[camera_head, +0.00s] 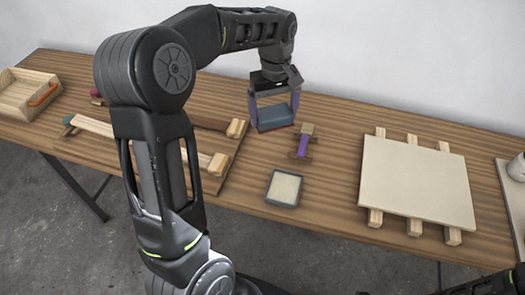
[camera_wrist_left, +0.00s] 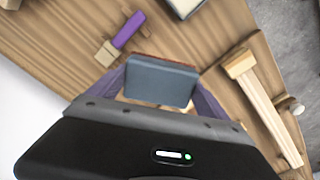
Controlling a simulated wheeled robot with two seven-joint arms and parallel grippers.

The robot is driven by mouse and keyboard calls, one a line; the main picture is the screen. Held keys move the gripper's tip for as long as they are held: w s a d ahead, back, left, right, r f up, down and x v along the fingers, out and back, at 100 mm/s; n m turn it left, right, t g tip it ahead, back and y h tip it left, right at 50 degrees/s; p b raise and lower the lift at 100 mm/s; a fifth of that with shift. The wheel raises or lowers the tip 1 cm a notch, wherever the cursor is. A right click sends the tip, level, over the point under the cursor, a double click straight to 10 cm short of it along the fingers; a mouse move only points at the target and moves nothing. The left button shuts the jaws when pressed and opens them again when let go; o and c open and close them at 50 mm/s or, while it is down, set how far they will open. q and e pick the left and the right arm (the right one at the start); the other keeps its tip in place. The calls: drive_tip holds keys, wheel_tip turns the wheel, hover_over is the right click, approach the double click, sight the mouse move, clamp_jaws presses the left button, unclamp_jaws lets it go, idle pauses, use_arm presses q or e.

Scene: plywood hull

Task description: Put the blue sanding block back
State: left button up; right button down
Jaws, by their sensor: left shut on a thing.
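The blue sanding block (camera_head: 275,117) is blue-grey with a reddish underside. My left gripper (camera_head: 273,105) is shut on it, with purple fingers on both sides, over the back middle of the table. The block also shows between the fingers in the left wrist view (camera_wrist_left: 160,82). From these views I cannot tell how high it is above the wood. A small dark-rimmed tray (camera_head: 271,199) with a pale inside lies nearer the front edge. Dark parts of my right arm show at the bottom right corner; its finger state is unclear.
A purple and wooden piece (camera_head: 302,145) lies right of the block. A pale panel (camera_head: 418,185) rests on wooden strips at right. Wooden bars (camera_head: 95,126) lie at left, and a wooden box (camera_head: 22,93) stands at far left. Bare tabletop (camera_head: 325,180) lies between tray and panel.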

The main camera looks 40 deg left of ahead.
use_arm(q)
drive_tip(key=a+n, duration=0.1)
drive_tip(key=s+a+n, duration=0.1)
drive_tip(key=shift+s+a+r, duration=0.1)
drive_tip(key=shift+a+r, duration=0.05)
drive_tip(key=shift+a, duration=0.15)
drive_tip(key=shift+f, duration=3.2)
drive_tip(key=shift+f+p, duration=0.5)
drive_tip(key=shift+f, duration=1.35)
